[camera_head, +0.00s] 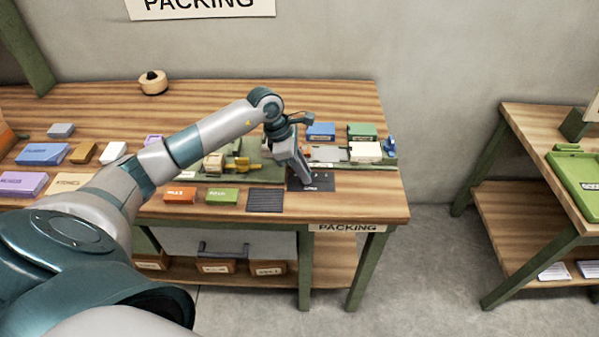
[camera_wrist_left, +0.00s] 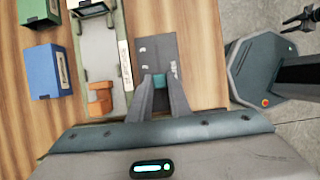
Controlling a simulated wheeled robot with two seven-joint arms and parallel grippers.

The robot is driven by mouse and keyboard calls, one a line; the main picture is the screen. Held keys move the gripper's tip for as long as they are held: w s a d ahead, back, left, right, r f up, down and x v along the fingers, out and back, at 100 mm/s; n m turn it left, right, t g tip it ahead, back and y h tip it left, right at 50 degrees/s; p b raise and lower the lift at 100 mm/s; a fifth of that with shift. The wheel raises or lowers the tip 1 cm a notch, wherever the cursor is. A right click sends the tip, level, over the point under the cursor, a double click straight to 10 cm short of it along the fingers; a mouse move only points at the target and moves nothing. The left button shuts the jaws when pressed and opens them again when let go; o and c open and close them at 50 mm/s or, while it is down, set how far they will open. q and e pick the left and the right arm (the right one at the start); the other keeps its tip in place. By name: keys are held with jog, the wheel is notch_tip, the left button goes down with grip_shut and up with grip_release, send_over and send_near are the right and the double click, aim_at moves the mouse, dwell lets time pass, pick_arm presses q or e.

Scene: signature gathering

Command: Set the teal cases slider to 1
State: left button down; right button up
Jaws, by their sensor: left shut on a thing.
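The dark slider plate (camera_head: 322,182) lies flat near the front right edge of the wooden packing table, and it also shows in the left wrist view (camera_wrist_left: 155,52) with small white markings. A small teal slider knob (camera_wrist_left: 159,80) sits between the fingertips of my left gripper (camera_wrist_left: 160,84). The gripper is shut on this knob, low over the plate. In the head view my left gripper (camera_head: 304,180) reaches down onto the plate and hides the knob. My right gripper is in neither view.
A green tray (camera_head: 210,186) lies behind the plate. Blue (camera_head: 321,131) and green (camera_head: 362,131) boxes stand farther back. Orange (camera_head: 180,195) and green (camera_head: 221,195) blocks and a dark ribbed mat (camera_head: 265,200) lie left of the plate. A side table (camera_head: 545,125) stands right, across a floor gap.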

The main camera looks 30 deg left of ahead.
pick_arm(q)
jog(key=c, duration=1.6)
grip_release()
jog(key=shift+c, duration=0.2)
jog(key=shift+a+r, duration=0.1)
jog(key=shift+s+a+r+b, duration=0.1)
jog(key=shift+a+r+b, duration=0.15)
jog(key=shift+r+b, duration=0.15)
jog(key=b+v, duration=0.4)
jog(key=v, duration=1.2)
jog(key=shift+s+b, duration=0.2)
jog(key=shift+b, duration=0.15)
jog(key=shift+r, duration=0.15)
